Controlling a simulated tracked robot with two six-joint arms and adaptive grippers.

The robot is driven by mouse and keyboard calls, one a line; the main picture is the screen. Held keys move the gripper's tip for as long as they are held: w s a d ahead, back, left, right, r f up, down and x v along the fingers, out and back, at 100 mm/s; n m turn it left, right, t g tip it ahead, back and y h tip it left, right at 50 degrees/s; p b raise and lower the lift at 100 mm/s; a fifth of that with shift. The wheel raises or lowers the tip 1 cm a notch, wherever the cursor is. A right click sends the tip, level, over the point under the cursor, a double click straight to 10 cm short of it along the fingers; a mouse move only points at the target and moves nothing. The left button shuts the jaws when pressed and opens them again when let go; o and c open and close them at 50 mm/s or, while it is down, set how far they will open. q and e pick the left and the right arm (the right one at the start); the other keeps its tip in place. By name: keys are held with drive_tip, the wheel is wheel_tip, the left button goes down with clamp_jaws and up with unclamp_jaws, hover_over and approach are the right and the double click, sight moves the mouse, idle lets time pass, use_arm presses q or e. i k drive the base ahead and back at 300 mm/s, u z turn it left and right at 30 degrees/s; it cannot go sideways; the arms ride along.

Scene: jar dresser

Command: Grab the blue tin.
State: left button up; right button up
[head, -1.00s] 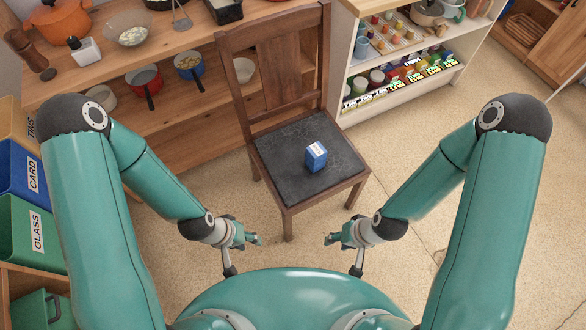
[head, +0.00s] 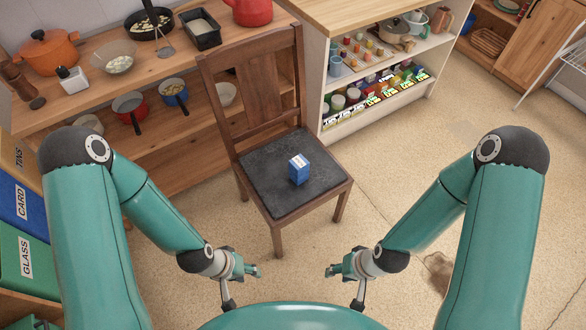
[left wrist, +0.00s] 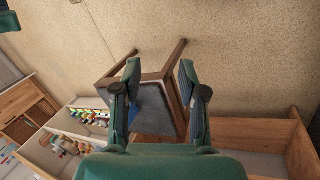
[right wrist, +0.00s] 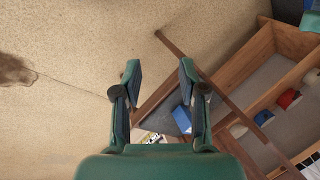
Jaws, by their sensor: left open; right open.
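The blue tin (head: 299,170) is a small blue box with a pale top. It stands on the dark seat of a wooden chair (head: 283,245) in the head view. It also shows between the fingers in the right wrist view (right wrist: 182,119), and a sliver of blue shows in the left wrist view (left wrist: 134,111). My left gripper (head: 252,270) is open and empty, in front of the chair and to its left. My right gripper (head: 333,270) is open and empty, in front of the chair and to its right. Both are apart from the tin.
A wooden shelf unit (head: 180,140) with pots and pans stands behind and left of the chair. A white-sided shelf (head: 313,95) with jars and tins stands behind right. Labelled bins (head: 22,250) are at the far left.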

sight(298, 166)
drive_tip(key=z, duration=0.05)
drive_tip(key=i, duration=0.9)
drive_tip(key=u, duration=0.95)
